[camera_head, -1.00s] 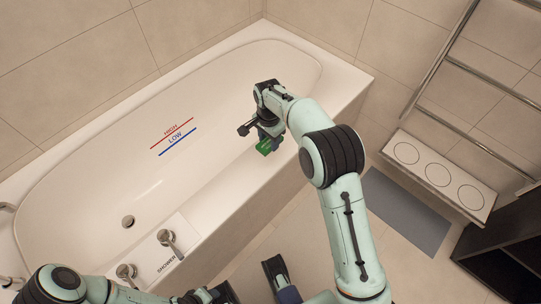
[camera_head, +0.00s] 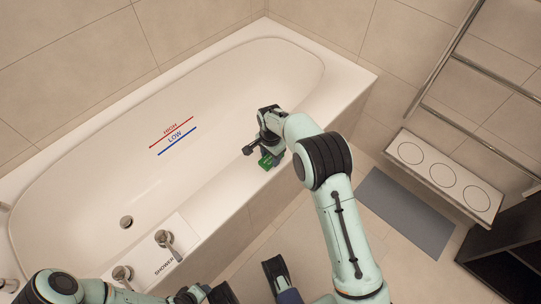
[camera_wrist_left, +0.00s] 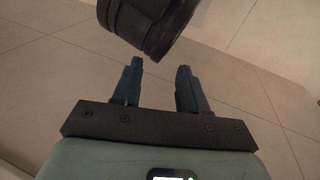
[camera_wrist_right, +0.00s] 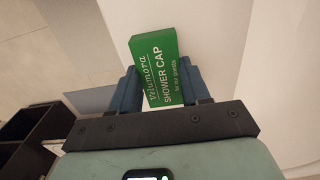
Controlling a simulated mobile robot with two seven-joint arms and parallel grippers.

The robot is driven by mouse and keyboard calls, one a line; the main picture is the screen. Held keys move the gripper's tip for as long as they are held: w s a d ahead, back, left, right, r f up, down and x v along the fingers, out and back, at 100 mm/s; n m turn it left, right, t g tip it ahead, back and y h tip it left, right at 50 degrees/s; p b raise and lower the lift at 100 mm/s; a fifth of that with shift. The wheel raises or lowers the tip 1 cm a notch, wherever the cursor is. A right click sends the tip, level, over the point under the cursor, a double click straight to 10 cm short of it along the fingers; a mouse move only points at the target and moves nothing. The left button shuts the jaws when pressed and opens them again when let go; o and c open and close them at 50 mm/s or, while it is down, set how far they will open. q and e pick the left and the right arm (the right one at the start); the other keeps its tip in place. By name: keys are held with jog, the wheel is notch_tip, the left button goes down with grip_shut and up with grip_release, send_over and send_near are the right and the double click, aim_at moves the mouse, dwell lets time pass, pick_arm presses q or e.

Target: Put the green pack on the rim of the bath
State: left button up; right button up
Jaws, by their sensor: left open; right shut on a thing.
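The green pack (camera_head: 266,161), a small box marked SHOWER CAP, is held in my right gripper (camera_head: 270,154). The right wrist view shows the pack (camera_wrist_right: 160,68) tilted between the two fingers of my right gripper (camera_wrist_right: 158,80). The white bath (camera_head: 110,170) fills the left and middle of the head view. The pack is at the bath's near long rim (camera_head: 222,195); I cannot tell whether it touches the rim. My left gripper is open and empty in the left wrist view (camera_wrist_left: 160,72), with floor tiles beyond it.
Taps (camera_head: 166,240) and a drain (camera_head: 126,222) are at the bath's near left end. A grey mat (camera_head: 405,213) lies on the floor to the right. A bench with round lids (camera_head: 445,175), a metal rail rack (camera_head: 485,72) and a dark shelf (camera_head: 510,250) stand at the right.

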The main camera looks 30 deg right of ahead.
aim_at(271, 158)
jog(key=shift+f, duration=0.1)
jog(key=o, duration=0.6)
jog(key=shift+f, duration=0.15)
jog(key=o, duration=0.4)
pick_arm(q)
jog(key=shift+w, duration=0.1)
jog(key=shift+g+h, duration=0.3)
jog(key=shift+g, duration=0.4)
jog(key=s+r+p, duration=0.1)
jog(key=s+d+r, duration=0.1)
jog(key=s+d+r+p, duration=0.1)
jog(key=s, duration=0.1)
jog(key=shift+s+p, duration=0.1)
jog(key=shift+p, duration=0.2)
pick_arm(e)
notch_tip(271, 158, up, 12)
jog(key=shift+r, duration=0.25)
